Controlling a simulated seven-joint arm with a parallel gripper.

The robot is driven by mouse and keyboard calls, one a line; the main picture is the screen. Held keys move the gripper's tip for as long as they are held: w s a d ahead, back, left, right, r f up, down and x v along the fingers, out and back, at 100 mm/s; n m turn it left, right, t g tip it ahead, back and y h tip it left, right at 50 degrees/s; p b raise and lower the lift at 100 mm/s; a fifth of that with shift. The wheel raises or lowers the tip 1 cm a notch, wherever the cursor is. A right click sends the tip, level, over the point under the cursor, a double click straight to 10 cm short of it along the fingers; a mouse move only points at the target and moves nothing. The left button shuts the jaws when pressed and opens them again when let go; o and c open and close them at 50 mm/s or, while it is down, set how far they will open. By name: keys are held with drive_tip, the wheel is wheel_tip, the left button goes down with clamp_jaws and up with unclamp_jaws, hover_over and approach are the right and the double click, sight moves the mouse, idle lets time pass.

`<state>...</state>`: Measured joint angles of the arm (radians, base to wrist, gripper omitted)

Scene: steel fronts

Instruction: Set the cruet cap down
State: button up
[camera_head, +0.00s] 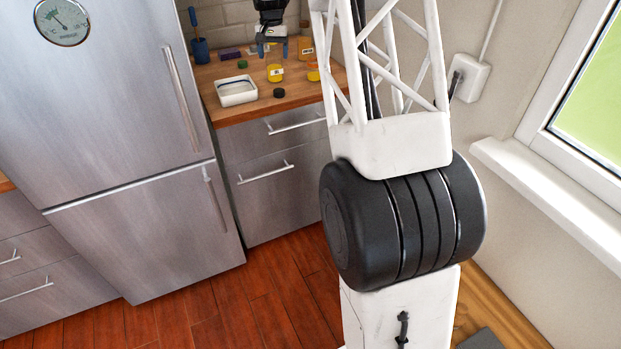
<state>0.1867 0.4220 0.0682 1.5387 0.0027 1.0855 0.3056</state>
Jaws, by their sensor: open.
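My gripper (272,47) is at the top of the view, above the wooden counter (232,116), with its fingers pointing down and apart. I see nothing between the fingers. A small dark round piece (279,93) lies on the counter in front of a yellow jar (275,75); it may be the cruet cap, but it is too small to tell. The yellow jar, with a pale label, stands just below the gripper in the picture. No cruet can be made out for sure.
A white dish (237,91) sits at the counter's left front. Behind are a small green item (242,64), a purple box (230,54) and a blue holder (200,50). An amber jar (306,47) stands right of the gripper. The steel fridge (100,110) borders the counter's left.

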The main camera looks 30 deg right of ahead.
drive_tip(key=s+a+r+n, duration=0.1)
drive_tip(key=s+a+r, duration=0.3)
drive_tip(key=s, duration=0.7)
drive_tip(key=s+a+r+n+t, duration=0.1)
drive_tip(key=s+a+r, duration=0.3)
drive_tip(key=s, duration=0.6)
drive_tip(key=s+a+r+n, duration=0.1)
drive_tip(key=s+a+r, duration=0.25)
drive_tip(key=s, duration=0.75)
drive_tip(key=s+a+f, duration=0.1)
drive_tip(key=s+f, duration=0.1)
drive_tip(key=s, duration=0.8)
drive_tip(key=s+a+f+n, duration=0.1)
drive_tip(key=s+a+f, duration=0.1)
drive_tip(key=s, duration=0.7)
drive_tip(key=s+a+f+n+t, duration=0.1)
drive_tip(key=s+a+f, duration=0.1)
drive_tip(key=s, duration=0.8)
drive_tip(key=shift+s+a+f, duration=0.15)
drive_tip(key=shift+s+f, duration=0.15)
drive_tip(key=shift+f, duration=0.4)
